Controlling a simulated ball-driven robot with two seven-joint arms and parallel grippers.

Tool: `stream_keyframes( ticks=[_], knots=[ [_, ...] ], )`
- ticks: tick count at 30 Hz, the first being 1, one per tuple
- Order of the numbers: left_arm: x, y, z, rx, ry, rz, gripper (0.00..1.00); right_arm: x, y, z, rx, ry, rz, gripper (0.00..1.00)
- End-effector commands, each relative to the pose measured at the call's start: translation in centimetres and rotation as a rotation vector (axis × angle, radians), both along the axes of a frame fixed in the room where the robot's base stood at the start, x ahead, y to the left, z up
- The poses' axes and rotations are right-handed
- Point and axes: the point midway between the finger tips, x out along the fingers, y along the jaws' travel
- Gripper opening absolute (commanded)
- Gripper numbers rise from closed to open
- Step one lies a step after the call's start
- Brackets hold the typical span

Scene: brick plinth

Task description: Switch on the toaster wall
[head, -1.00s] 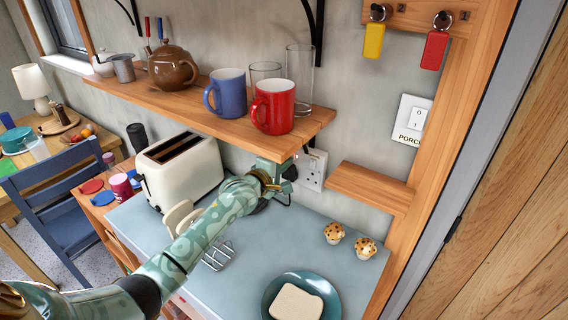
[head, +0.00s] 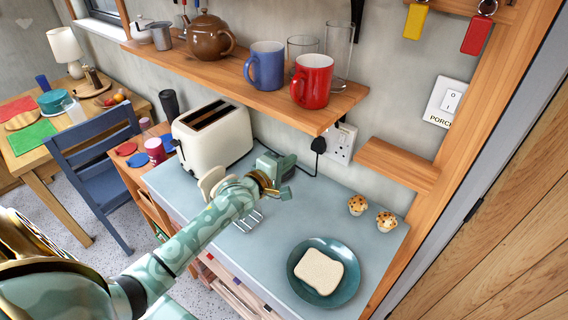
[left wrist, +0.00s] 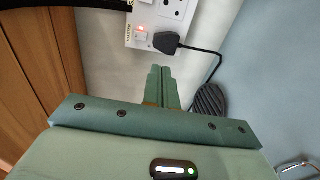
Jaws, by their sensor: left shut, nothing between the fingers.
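The white wall socket (head: 341,143) is on the wall below the shelf's right end. A black plug (head: 319,145) sits in it, its cable running down to the counter. In the left wrist view the socket (left wrist: 134,38) is partly cut off at the top; a small switch (left wrist: 141,29) beside the plug (left wrist: 166,43) shows a red light. My left gripper (head: 288,163) is shut and empty, in front of and below the socket, apart from it. Its fingers (left wrist: 163,70) point towards the socket. The cream toaster (head: 212,138) stands left of it. My right gripper is in neither view.
The wooden shelf (head: 225,79) with mugs, glasses and a teapot overhangs the counter. A PORCH switch (head: 447,101) is further right. Two muffins, a plate (head: 349,285) with bread and a toast rack (head: 248,220) stand on the counter. Free counter lies between gripper and muffins.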

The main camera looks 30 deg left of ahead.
Motion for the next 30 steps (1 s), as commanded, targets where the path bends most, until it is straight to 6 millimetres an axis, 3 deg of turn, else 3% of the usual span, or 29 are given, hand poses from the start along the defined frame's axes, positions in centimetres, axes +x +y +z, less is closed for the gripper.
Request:
stream_keyframes(
  ticks=[6,23,26,30],
  knots=[
    [-1.5,0.2,-0.2,0.001,0.001,0.0,0.0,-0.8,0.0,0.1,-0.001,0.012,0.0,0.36],
    [-1.7,0.0,-0.3,0.017,0.005,-0.006,0.0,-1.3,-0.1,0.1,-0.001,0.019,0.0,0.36],
    [-3.3,-1.7,-1.5,0.168,0.045,-0.057,0.0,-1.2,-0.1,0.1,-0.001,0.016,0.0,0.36],
    [-9.1,-5.5,-4.7,0.716,0.16,-0.242,0.0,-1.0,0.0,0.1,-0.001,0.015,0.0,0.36]
  ],
)
